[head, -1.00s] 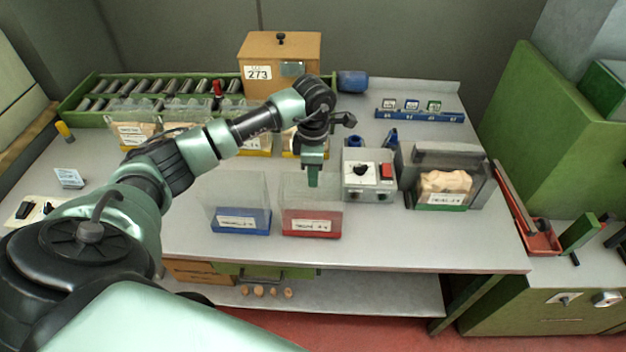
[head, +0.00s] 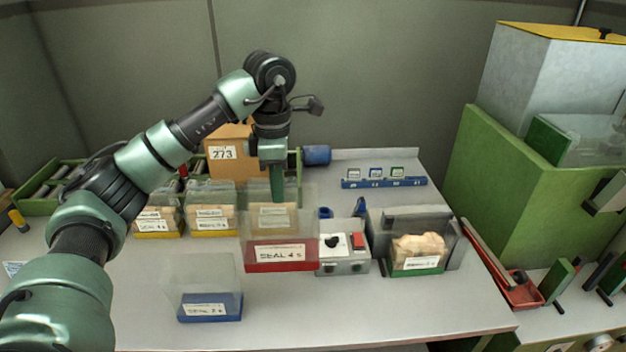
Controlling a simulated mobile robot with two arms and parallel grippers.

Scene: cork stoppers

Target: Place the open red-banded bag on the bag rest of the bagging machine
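The red-banded bag (head: 281,266) is clear, with an open top and a white label on its red base band. It looks empty and upright. My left gripper (head: 277,190) points down and is shut on its upper edge. The bag appears raised off the table, partly in front of a corked bag and the grey control box. A large green machine body (head: 535,200) with a grey hopper stands at the right; I take it for the bagging machine. I cannot clearly tell which part is its bag rest. My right gripper is not in view.
A blue-banded empty bag (head: 208,303) stands front left. The grey control box (head: 343,252) and a grey unit (head: 446,240) holding a green-banded bag of corks (head: 418,252) stand on the right. A red tray (head: 523,291) lies beyond. The table's front middle is clear.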

